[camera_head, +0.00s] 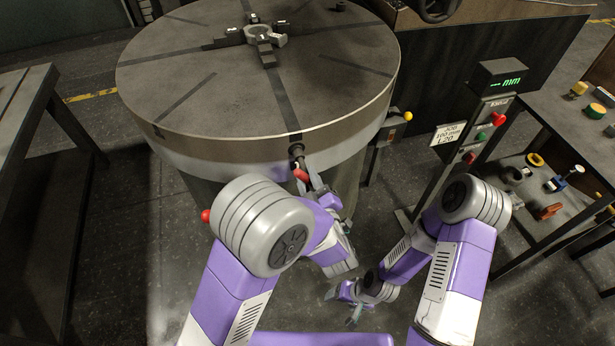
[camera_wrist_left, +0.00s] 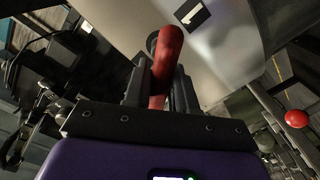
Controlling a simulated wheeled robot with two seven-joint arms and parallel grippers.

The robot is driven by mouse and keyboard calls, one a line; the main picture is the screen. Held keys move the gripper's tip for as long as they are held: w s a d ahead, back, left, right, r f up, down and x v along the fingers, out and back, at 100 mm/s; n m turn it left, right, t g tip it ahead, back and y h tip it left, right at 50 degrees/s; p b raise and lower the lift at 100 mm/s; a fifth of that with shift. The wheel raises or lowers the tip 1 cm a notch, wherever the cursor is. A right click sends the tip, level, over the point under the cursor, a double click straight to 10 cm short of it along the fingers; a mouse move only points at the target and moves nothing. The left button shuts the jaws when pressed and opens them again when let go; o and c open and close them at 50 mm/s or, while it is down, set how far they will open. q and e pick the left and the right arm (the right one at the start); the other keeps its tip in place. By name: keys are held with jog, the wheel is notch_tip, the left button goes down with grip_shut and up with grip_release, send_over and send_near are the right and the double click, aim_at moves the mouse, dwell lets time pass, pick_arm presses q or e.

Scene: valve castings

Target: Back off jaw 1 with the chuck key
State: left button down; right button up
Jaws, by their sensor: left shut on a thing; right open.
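The round chuck table (camera_head: 200,90) fills the upper middle of the head view, with jaws around a ring-shaped casting (camera_head: 262,38) on its top. The chuck key (camera_head: 297,152) sits at the front rim, its dark shaft against the side wall and its red handle toward me. My left gripper (camera_head: 311,185) is shut on the red handle. The left wrist view shows the handle (camera_wrist_left: 166,58) between the fingers, and a label "1" (camera_wrist_left: 196,15) on the rim beside it. Whether the key is fully seated is hidden. My right gripper (camera_head: 343,302) is open and empty, low over the floor.
A control post with a green "mm" display (camera_head: 511,82) and buttons stands right of the table. A shelf bench (camera_head: 545,130) with several coloured parts is at the far right. A dark bench (camera_head: 25,90) stands at left. A red ball knob (camera_head: 206,216) is below the rim.

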pick_arm(q)
jog(key=shift+v, duration=1.75)
